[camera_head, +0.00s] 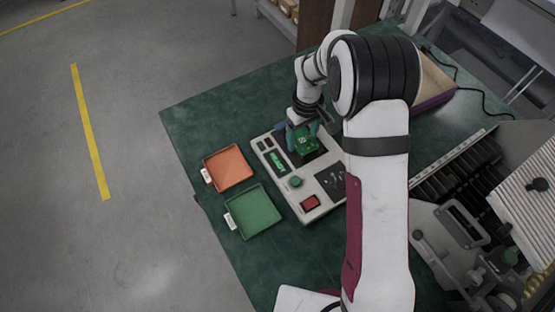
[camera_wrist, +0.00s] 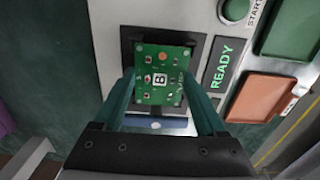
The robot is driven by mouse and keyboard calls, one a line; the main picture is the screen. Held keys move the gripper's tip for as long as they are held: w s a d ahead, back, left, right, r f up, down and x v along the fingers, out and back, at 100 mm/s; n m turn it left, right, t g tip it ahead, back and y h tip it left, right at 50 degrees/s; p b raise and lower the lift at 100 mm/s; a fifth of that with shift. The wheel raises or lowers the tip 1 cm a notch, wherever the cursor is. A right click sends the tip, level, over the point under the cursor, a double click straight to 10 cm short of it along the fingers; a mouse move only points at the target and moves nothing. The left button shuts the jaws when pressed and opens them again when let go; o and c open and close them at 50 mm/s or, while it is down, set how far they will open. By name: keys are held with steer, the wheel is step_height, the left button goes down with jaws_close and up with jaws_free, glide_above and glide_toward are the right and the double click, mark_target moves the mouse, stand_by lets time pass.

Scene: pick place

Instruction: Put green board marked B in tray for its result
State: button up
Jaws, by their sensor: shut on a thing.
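The green board (camera_wrist: 162,76) with a white label marked B sits between my fingertips in the wrist view, over the dark recess of the test device. My gripper (camera_wrist: 160,93) is shut on the board, one finger at each side. In the head view the board (camera_head: 305,140) shows under my gripper (camera_head: 301,138). I cannot tell whether it still touches the recess. The test device (camera_head: 266,143) is pale grey; its display (camera_wrist: 223,64) reads READY in green. A green tray (camera_head: 273,229) and an orange tray (camera_head: 245,180) lie left of the device, each with a white tag.
The device has a green START button (camera_wrist: 234,10) and a red button (camera_head: 310,202). A rack with dark slots (camera_head: 455,182) and metal equipment stand at the right. The table (camera_head: 200,108) is bare at its far left.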

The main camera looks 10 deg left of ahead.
steer(key=shift+r, duration=2.7)
steer(key=s+a+r, duration=0.2)
steer(key=s+a, duration=0.5)
glide_above(228, 168)
steer(key=f, duration=0.6)
steer(key=shift+d, duration=0.25)
steer(key=shift+a+f, duration=0.15)
steer(key=shift+f, duration=0.95)
steer(key=shift+a+f, duration=0.15)
steer(key=shift+f, duration=0.95)
steer(key=o, duration=0.8)
steer(key=shift+f, duration=0.1)
steer(key=shift+o, duration=0.2)
